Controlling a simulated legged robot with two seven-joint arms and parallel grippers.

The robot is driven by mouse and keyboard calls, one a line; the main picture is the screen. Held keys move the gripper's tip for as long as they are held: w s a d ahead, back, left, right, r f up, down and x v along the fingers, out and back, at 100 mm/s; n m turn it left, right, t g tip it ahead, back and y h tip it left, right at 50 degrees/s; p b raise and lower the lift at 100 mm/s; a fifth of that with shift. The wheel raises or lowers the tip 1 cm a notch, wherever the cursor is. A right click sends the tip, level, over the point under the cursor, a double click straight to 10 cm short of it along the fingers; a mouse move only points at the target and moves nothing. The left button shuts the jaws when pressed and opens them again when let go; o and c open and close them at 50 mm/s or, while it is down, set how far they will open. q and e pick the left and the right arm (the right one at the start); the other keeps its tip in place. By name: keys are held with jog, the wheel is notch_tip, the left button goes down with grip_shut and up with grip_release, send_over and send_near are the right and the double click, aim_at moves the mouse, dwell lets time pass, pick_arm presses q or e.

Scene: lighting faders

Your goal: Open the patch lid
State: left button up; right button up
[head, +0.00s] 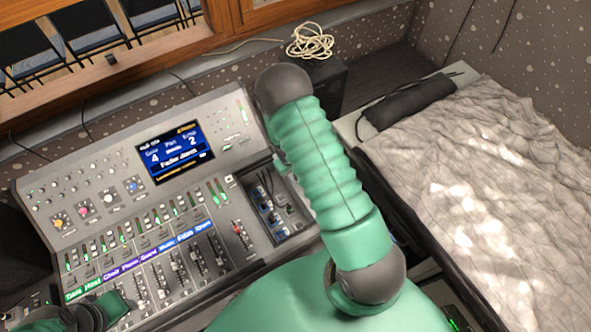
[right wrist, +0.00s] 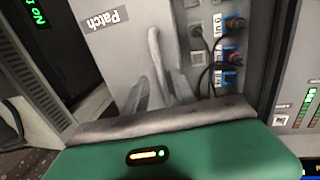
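The patch lid (right wrist: 125,50) is a grey panel labelled "Patch" in the right wrist view. Beside it the patch bay (right wrist: 222,50) lies uncovered, with coloured plugs and dark cables. The bay also shows in the head view (head: 272,208), just left of my right arm, which hides the lid there. My right gripper (right wrist: 160,80) is at the lid, its grey finger shapes against the panel. Whether they are apart or closed on its edge is unclear. My left gripper (head: 88,314) is low at the left, over the console's front corner; its fingers are not clear.
The mixing console (head: 110,150) with faders and a lit screen (head: 175,152) fills the left. A coiled pale cable (head: 309,41) lies on a black box behind. A crumpled grey cloth (head: 490,180) and a dark roll (head: 408,103) lie to the right.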

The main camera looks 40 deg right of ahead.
jog(key=shift+w+r, duration=0.1)
jog(key=shift+r, duration=0.35)
jog(key=a+r+b, duration=0.3)
jog(key=r, duration=1.2)
jog(key=shift+w+a+r, duration=0.15)
jog(key=shift+w+r, duration=0.05)
jog(key=shift+w, duration=0.2)
